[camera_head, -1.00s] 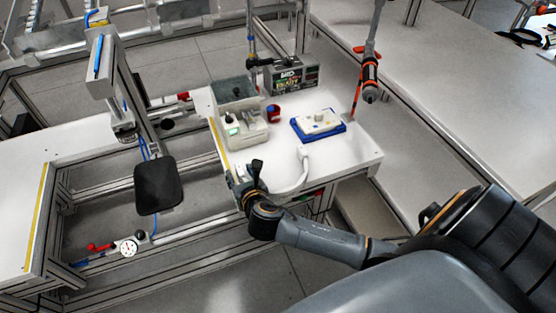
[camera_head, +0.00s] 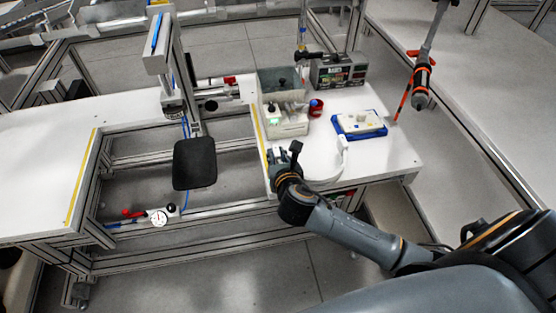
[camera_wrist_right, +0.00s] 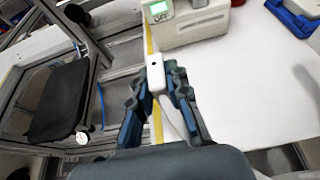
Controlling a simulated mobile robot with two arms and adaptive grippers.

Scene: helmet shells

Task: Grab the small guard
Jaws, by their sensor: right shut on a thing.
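The small guard (camera_head: 342,160) is a thin white curved strip at the front edge of the white table (camera_head: 385,160) in the head view. My right gripper (camera_head: 283,158) is at the table's front left corner, shut on one end of the guard. In the right wrist view, the guard's white end with a dark dot (camera_wrist_right: 154,72) sits between the two fingers of the right gripper (camera_wrist_right: 157,88). The rest of the strip is partly hidden behind the gripper there. I cannot tell whether the guard touches the table. My left gripper is not in view.
A beige device with a green screen (camera_head: 288,122), a red cup (camera_head: 316,107) and a blue tray (camera_head: 378,131) stand behind the guard. A black pad (camera_head: 194,163) hangs at the left. A tool (camera_head: 422,85) hangs at the right.

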